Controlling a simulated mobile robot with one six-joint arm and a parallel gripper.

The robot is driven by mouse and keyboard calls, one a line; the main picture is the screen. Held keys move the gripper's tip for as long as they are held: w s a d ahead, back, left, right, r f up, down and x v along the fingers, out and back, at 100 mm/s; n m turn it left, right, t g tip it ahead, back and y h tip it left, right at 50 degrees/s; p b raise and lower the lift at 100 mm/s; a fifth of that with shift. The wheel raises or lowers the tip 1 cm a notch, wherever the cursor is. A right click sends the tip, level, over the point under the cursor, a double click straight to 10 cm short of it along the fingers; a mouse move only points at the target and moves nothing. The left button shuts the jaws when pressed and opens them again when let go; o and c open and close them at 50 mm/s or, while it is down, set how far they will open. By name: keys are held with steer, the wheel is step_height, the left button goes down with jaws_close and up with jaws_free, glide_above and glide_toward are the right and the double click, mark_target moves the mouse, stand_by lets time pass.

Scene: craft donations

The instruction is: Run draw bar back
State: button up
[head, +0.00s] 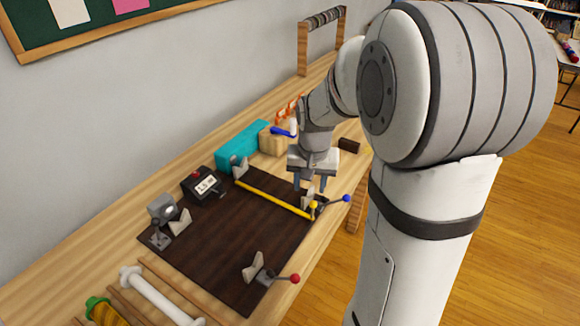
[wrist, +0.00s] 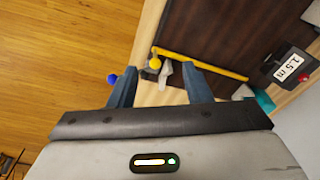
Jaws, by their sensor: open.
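A long yellow bar (head: 272,198) lies across the dark board near its far end. A yellow ball (head: 313,205) shows at the bar's right end, beside a small grey bracket (head: 307,197). My gripper (head: 310,184) is open, points down, and hovers over this right end. In the wrist view the yellow ball (wrist: 155,63) appears between the two dark blue fingers (wrist: 160,78), with the yellow bar (wrist: 205,65) running off to the right. I see nothing held. Whether the fingers are level with the ball, I cannot tell.
The dark board (head: 215,235) lies on a wooden bench. A blue-knobbed lever (head: 345,198) sticks out near the gripper; a red-knobbed lever (head: 293,278) is at the near corner. A "1.5 m" box (head: 204,187) and teal block (head: 242,145) stand along the left. The board's middle is clear.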

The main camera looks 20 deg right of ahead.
mark_target(313, 203)
steer(key=w+d+f+m, duration=0.1)
steer(key=w+f, duration=0.1)
steer(key=f, duration=0.1)
steer(key=w+d+f, duration=0.1)
steer(key=w+f, duration=0.2)
steer(key=f, duration=0.1)
steer(key=w+d+f+m+g, duration=0.1)
steer(key=w+d+f, duration=0.1)
steer(key=f, duration=0.2)
steer(key=shift+w+d+f+m, duration=0.1)
steer(key=shift+w+f+m, duration=0.1)
steer(key=shift+m, duration=0.1)
steer(key=shift+f+p, duration=0.6)
steer(key=shift+f, duration=3.25)
steer(key=shift+c, duration=0.6)
jaws_close()
